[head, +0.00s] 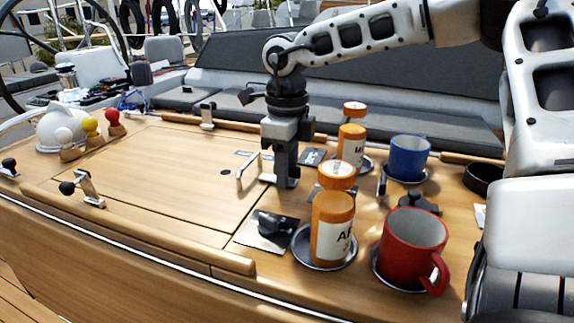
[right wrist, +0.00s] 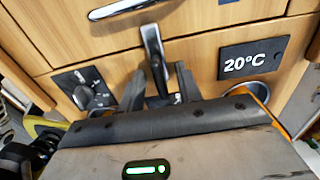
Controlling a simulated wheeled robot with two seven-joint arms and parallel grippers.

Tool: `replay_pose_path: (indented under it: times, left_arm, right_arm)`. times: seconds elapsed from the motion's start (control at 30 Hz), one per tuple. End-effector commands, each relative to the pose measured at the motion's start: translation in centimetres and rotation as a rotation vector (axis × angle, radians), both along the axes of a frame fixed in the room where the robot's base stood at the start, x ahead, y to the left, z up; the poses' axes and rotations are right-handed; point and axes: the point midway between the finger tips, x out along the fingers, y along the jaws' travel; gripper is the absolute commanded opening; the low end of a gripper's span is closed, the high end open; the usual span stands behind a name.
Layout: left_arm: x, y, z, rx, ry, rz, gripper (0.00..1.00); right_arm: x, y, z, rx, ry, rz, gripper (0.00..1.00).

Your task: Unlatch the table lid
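The wooden table lid (head: 165,185) lies flat and closed in the table top, with a pale bar handle (head: 248,172) near its right edge. My right gripper (head: 285,182) points down just right of this handle. In the right wrist view, a metal latch with a black-ended lever (right wrist: 155,68) stands at the lid's edge, near the handle (right wrist: 120,8). The right gripper's fingers (right wrist: 158,92) are open, one on each side of the lever end, with gaps visible. In the head view the gripper mostly hides this latch. My left gripper is out of view.
Orange bottles (head: 332,228), a red mug (head: 412,245) and a blue mug (head: 408,157) stand in holders close to the gripper's right. A black knob on a plate (head: 272,228) is in front. Other latches (head: 88,188) stand around the lid, whose top is clear.

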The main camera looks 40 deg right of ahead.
Motion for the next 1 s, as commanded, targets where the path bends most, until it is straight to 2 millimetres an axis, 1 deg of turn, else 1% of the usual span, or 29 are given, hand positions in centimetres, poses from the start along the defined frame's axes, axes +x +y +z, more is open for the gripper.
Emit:
replay_pose_path:
  times: [0.13, 0.17, 0.2, 0.27, 0.47, 0.67, 0.87, 1.0]
  left_arm:
    - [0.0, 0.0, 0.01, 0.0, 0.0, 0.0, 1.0]
    - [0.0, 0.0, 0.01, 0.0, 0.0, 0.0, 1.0]
    - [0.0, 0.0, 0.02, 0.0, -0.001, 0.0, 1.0]
    - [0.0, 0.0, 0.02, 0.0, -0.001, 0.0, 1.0]
    - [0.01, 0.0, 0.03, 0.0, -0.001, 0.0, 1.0]
    - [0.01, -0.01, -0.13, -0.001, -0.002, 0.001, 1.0]
    - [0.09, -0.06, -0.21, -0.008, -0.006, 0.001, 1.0]
    - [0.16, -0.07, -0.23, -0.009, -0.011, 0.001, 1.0]
  right_arm:
    - [-0.01, 0.0, 0.01, 0.0, 0.0, 0.0, 0.35]
    - [-0.01, 0.0, 0.01, 0.0, 0.0, 0.0, 0.26]
    - [-0.01, 0.0, 0.02, 0.0, 0.0, 0.0, 0.15]
    - [0.0, 0.0, 0.03, 0.0, 0.0, 0.0, 0.0]
    - [0.0, 0.0, 0.05, 0.0, 0.0, 0.003, 0.0]
    - [0.01, 0.0, 0.03, -0.001, 0.0, 0.046, 0.0]
    - [0.02, -0.01, 0.02, -0.002, -0.001, 0.162, 0.0]
    - [0.01, -0.02, 0.03, -0.002, -0.001, 0.28, 0.0]
